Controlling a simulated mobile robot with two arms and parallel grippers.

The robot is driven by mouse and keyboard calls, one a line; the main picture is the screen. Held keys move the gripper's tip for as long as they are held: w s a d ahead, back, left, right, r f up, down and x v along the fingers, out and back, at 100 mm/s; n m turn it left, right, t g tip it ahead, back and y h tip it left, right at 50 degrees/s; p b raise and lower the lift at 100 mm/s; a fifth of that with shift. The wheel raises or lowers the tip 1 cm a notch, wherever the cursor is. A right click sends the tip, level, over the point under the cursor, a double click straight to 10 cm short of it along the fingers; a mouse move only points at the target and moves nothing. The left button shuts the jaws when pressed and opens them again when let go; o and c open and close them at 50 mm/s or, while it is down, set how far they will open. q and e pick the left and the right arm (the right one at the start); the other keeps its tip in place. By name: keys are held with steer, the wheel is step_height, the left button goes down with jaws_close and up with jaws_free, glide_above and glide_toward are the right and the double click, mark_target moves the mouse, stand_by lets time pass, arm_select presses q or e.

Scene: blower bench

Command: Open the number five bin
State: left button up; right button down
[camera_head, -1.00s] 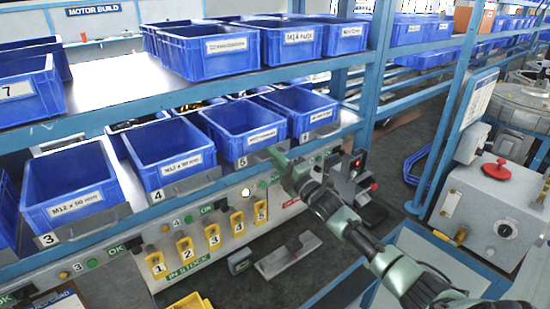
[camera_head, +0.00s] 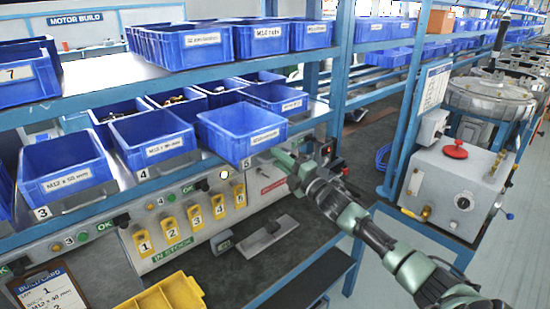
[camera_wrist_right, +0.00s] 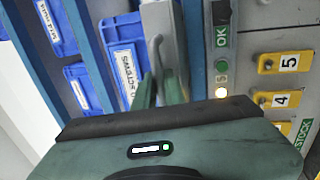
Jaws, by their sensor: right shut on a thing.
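The number five bin (camera_head: 240,135) is a blue open-topped bin with a white label, in the lower row of the rack. It juts forward past bin 4 (camera_head: 152,142) and the bin to its right. The number 5 plate shows under its front edge. My right gripper (camera_head: 284,159) is at the right of the bin's front, shut on its grey handle (camera_wrist_right: 156,50). In the right wrist view the gripper (camera_wrist_right: 160,88) has the handle between its fingers; the exact contact is partly hidden. My left gripper is not in view.
Bin 3 (camera_head: 62,170) stands further left. An upper shelf (camera_head: 110,85) holds more blue bins above. Yellow numbered tags (camera_head: 193,217) line the panel below. A yellow tray (camera_head: 165,296) lies at the front. A grey machine with a red knob (camera_head: 455,150) stands right.

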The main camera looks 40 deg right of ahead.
steer(key=shift+v, duration=0.75)
steer(key=c, duration=1.8)
jaws_free()
steer(key=shift+r, duration=0.1)
steer(key=shift+o, duration=0.2)
steer(key=b+v, duration=0.2)
steer(key=v, duration=0.5)
steer(key=shift+s, duration=0.4)
